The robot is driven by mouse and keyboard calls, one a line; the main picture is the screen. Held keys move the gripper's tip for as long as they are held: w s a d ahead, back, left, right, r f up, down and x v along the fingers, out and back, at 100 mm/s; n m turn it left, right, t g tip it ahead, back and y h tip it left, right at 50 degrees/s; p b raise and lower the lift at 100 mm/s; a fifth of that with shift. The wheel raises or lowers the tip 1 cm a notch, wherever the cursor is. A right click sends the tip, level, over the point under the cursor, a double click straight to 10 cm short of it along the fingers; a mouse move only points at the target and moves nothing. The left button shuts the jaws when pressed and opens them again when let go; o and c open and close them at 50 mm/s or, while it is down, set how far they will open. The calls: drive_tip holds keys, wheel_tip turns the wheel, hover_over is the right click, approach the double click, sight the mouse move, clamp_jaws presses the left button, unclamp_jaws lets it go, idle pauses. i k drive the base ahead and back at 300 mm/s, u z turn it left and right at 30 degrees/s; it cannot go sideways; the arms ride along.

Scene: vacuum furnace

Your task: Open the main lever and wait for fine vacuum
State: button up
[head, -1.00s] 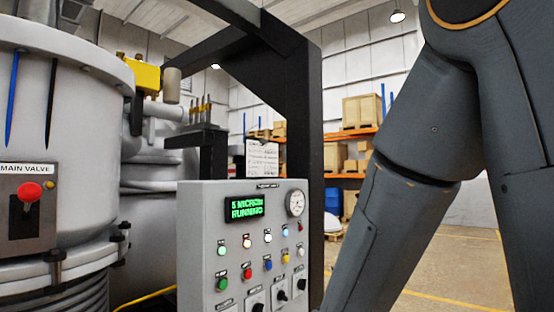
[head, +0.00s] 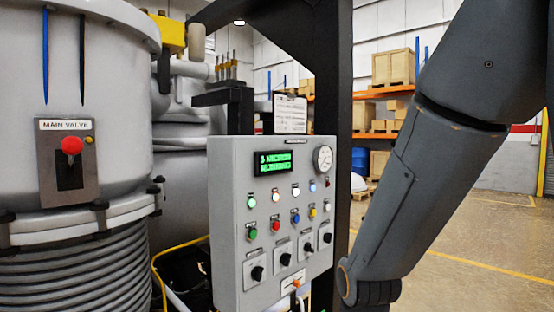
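The main lever is a red ball knob (head: 71,146) on a dark slotted plate (head: 68,190) under a "MAIN VALVE" label, on the grey furnace vessel (head: 110,60) at the left. The knob is at the upper part of the slot. The control panel (head: 230,220) stands in the middle. Its green display (head: 273,162) shows two lines of text, too blurred to read now. A round gauge (head: 323,159) sits to its right. My arm comes down at the right; my gripper is not in view.
A black frame post (head: 345,100) rises right behind the panel. A yellow hose (head: 160,265) runs between the vessel and the panel. Shelves with wooden crates (head: 394,67) stand at the back. The floor (head: 470,260) at the right is open.

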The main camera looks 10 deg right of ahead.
sight(72, 147)
drive_tip(key=u, duration=0.5)
drive_tip(key=k, duration=0.9)
drive_tip(key=u, duration=0.7)
drive_tip(key=i, duration=0.45)
drive_tip(key=u, duration=0.05)
